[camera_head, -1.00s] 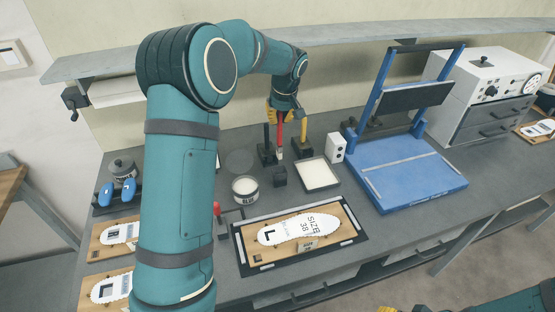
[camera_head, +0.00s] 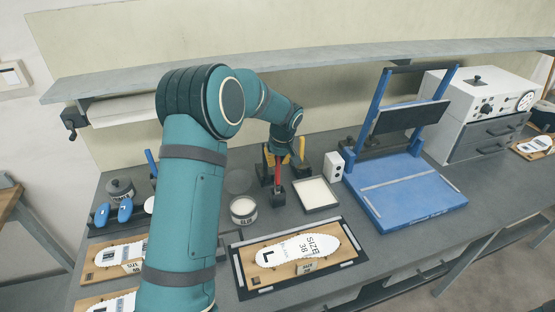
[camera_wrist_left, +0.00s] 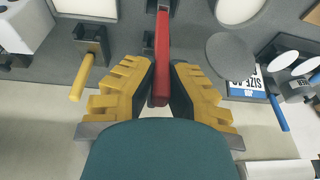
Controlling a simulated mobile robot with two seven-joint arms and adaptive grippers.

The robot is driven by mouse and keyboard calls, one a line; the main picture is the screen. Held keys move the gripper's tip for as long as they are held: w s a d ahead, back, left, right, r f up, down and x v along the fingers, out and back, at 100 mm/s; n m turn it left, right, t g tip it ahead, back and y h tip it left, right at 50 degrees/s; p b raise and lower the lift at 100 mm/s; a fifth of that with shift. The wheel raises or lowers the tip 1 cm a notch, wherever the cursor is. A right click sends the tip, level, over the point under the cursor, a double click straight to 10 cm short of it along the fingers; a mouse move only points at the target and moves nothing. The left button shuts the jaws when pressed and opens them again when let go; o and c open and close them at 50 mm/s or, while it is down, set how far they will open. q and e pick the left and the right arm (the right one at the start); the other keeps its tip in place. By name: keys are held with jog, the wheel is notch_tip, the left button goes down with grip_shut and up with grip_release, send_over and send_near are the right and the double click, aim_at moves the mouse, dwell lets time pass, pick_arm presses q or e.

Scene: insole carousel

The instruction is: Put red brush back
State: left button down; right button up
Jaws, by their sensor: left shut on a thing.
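My left gripper (camera_head: 278,158) is shut on the red brush (camera_head: 278,181), gripping its handle, which points down. The brush's lower end meets the front black holder (camera_head: 279,197); whether it is fully seated I cannot tell. In the left wrist view the red handle (camera_wrist_left: 162,60) lies between the yellow fingers (camera_wrist_left: 160,88), and its far end reaches a black holder (camera_wrist_left: 158,6) at the top edge. The bristles are hidden. My right gripper is out of view.
A yellow brush (camera_wrist_left: 80,82) stands in a neighbouring holder (camera_wrist_left: 92,40). A glue jar (camera_head: 243,210) is left of the front holder and a white-lined tray (camera_head: 315,194) right. A blue press (camera_head: 405,190) stands farther right. A shelf (camera_head: 310,62) runs above.

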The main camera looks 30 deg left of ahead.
pick_arm(q)
jog(key=shift+f+b, duration=0.35)
jog(key=shift+f, duration=0.25)
jog(key=c, duration=1.1)
grip_release()
jog(key=shift+c, duration=0.2)
jog(key=shift+r+p, duration=0.3)
jog(key=shift+r, duration=0.15)
jog(key=v, duration=1.2)
jog(key=shift+r+p, duration=0.25)
jog(key=shift+p, duration=0.15)
